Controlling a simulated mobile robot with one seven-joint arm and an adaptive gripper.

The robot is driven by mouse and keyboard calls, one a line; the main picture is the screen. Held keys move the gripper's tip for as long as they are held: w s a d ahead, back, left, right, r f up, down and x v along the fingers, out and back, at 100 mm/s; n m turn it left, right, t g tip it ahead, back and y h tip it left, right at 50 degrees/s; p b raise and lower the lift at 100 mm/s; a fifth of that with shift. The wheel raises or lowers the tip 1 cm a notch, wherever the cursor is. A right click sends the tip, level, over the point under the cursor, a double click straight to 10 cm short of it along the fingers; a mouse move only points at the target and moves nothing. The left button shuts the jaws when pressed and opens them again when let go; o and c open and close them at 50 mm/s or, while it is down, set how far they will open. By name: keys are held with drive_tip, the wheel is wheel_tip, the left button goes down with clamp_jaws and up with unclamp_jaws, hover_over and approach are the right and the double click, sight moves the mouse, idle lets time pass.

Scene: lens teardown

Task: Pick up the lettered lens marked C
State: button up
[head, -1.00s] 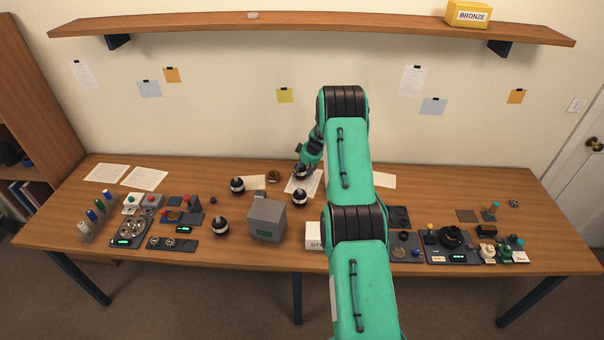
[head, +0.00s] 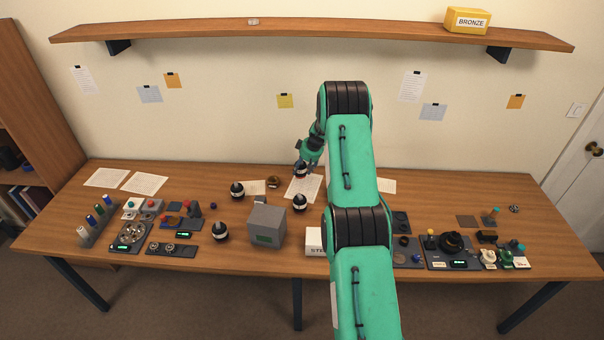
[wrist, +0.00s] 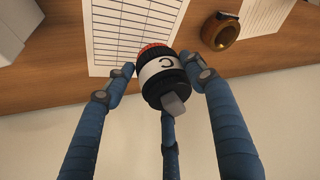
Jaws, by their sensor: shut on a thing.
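The lens marked C (wrist: 161,68) is a black cylinder with a white lettered band, a red ring at one end and a grey tab at the other. In the wrist view my gripper (wrist: 165,75) is shut on it, with blue fingers on both sides and a third behind. In the head view my gripper (head: 303,166) and the small dark lens (head: 300,170) are near the back of the table, over a paper sheet. The lettering cannot be read in the head view.
Several dark lenses with white bands stand nearby, one (head: 300,203) just in front and another (head: 237,190) to the left. A bronze-coloured ring (wrist: 221,31) lies beside the printed sheet (wrist: 130,30). A grey box (head: 266,222) stands in front.

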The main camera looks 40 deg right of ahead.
drive_tip(key=shift+r, duration=2.55)
drive_tip(key=shift+a+r, duration=0.1)
